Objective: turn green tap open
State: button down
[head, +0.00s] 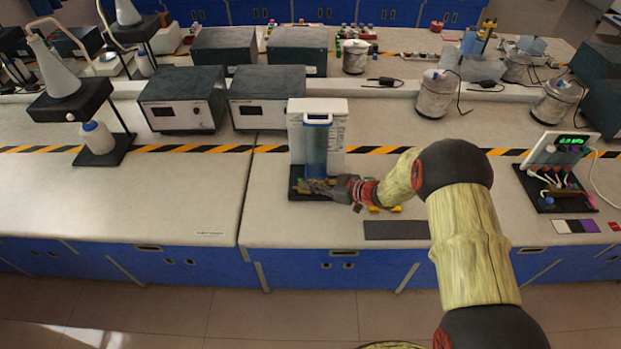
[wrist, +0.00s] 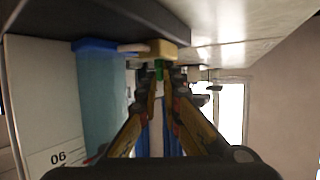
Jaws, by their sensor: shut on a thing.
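The green tap (wrist: 158,70) shows as a small green piece between my fingertips in the wrist view, just beside a tan block. My gripper (wrist: 163,82) is shut on it; it also shows in the head view (head: 316,187), low in front of the apparatus. The apparatus has a white back panel (head: 338,118), a clear blue cylinder (head: 317,150) and a black base (head: 297,192). The cylinder also shows left of my fingers in the wrist view (wrist: 102,105). In the head view my gripper hides the tap, so its turn angle cannot be told.
A dark flat mat (head: 396,230) lies on the bench to the right of the apparatus. Two grey boxes (head: 266,97) (head: 184,100) stand behind left.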

jog(key=n+g+p, duration=0.1)
jog(key=w+n+g+y+p, duration=0.1)
jog(key=n+g, duration=0.1)
jog(key=shift+d+y, duration=0.15)
jog(key=shift+y, duration=0.15)
jog(key=shift+w+n+g+y+p, duration=0.15)
jog(key=shift+n+g+p, duration=0.1)
jog(key=shift+n+g, duration=0.65)
jog(key=shift+w+n+g+y+p, duration=0.1)
jog(key=shift+n+g+y+p, duration=0.1)
jog(key=shift+n+g, duration=0.65)
jog(key=shift+r+g, duration=0.1)
jog(key=shift+g, duration=0.15)
jog(key=c, duration=2)
grip_release()
jog(key=v, duration=1.2)
